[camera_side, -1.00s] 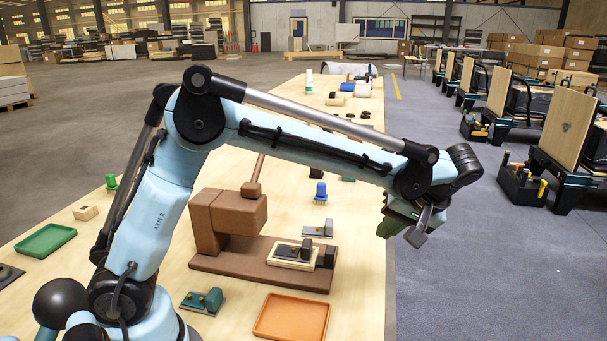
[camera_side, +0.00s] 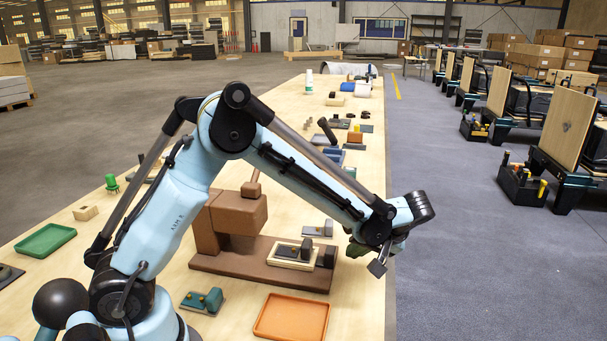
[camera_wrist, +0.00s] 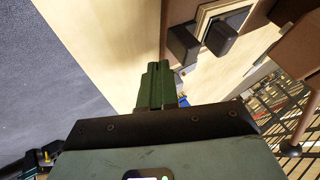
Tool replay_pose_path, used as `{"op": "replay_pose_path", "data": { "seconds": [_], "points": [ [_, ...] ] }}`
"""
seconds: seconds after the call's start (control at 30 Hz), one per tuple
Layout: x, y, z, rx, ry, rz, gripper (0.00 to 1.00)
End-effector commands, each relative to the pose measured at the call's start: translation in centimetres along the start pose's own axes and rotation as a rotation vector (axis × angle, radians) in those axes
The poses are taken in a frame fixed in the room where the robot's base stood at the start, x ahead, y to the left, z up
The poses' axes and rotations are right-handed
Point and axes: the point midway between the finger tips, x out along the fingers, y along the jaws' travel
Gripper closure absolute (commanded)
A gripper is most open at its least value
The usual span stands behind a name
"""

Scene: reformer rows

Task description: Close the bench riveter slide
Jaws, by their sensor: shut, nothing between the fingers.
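The bench riveter (camera_side: 238,212) is a brown machine with a block head and an upright lever, on a long brown base (camera_side: 225,265). Its slide (camera_side: 277,262), a pale-edged plate carrying a dark insert and block, sits out to the right of the head. A dark block (camera_side: 329,257) stands at its right end; in the wrist view two dark blocks show, a nearer one (camera_wrist: 183,46) and one by the plate (camera_wrist: 222,38). My gripper (camera_side: 356,249) is shut and empty, right of the slide's end. Its green fingers (camera_wrist: 158,66) appear apart from the blocks.
An orange tray (camera_side: 292,318) lies in front of the base. A small teal fixture (camera_side: 202,301) stands to its left, and a similar grey one (camera_side: 318,231) behind the slide. A green tray (camera_side: 45,240) lies far left. The table's right edge runs close by my gripper.

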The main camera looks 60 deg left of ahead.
Motion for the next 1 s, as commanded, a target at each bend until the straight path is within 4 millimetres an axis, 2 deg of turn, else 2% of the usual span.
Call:
{"op": "replay_pose_path", "data": {
  "seconds": [0.2, 0.67, 0.77, 1.0],
  "points": [
    [0.8, -1.6, 0.0, 0.001, 0.0, 0.001, 1.0],
    [1.1, -2.2, -0.1, -0.001, 0.0, 0.0, 1.0],
    [1.9, -3.8, -0.1, -0.003, -0.001, -0.001, 1.0],
    [4.7, -9.0, -0.1, -0.004, -0.001, -0.002, 1.0]
  ]
}}
